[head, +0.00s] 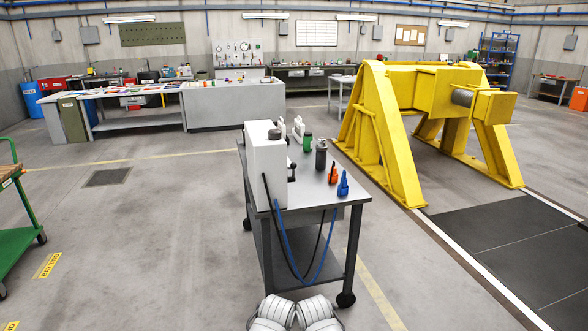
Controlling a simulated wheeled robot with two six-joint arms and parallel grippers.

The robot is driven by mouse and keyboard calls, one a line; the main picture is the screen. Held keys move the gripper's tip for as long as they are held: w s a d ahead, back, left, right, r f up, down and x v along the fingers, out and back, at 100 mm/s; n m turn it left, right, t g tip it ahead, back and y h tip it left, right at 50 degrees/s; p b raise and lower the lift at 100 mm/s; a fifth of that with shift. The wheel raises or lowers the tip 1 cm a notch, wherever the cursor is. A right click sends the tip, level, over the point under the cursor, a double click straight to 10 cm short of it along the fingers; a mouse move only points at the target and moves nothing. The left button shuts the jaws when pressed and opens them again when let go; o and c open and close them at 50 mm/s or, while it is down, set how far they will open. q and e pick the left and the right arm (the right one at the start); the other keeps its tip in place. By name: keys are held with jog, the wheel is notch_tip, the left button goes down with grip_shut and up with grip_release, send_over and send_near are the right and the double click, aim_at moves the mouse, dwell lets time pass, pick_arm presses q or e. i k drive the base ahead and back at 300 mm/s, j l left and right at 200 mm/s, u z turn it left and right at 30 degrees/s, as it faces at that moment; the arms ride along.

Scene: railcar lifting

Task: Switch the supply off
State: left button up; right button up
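The supply appears to be a tall pale grey box (265,165) standing at the left end of a dark metal cart (325,190). I see its narrow side; its front face is hidden. A small black-knobbed lever (292,168) sits at its right side; its on or off position cannot be told. A blue hose (284,240) and a black hose hang in loops from the cart's near end. Neither gripper can be made out. Pale ribbed parts at the bottom centre edge seem to be mine, well short of the cart and touching nothing.
The cart also holds a green item (307,144), a dark cylinder (321,155), an orange piece (333,174) and a blue piece (343,184). A yellow steel frame (380,135) stands right; a green trolley (18,225) stands left. The floor left of the cart is clear.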

aim_at(293, 165)
jog(key=i+l, duration=1.9)
jog(key=k+l+z, duration=0.05)
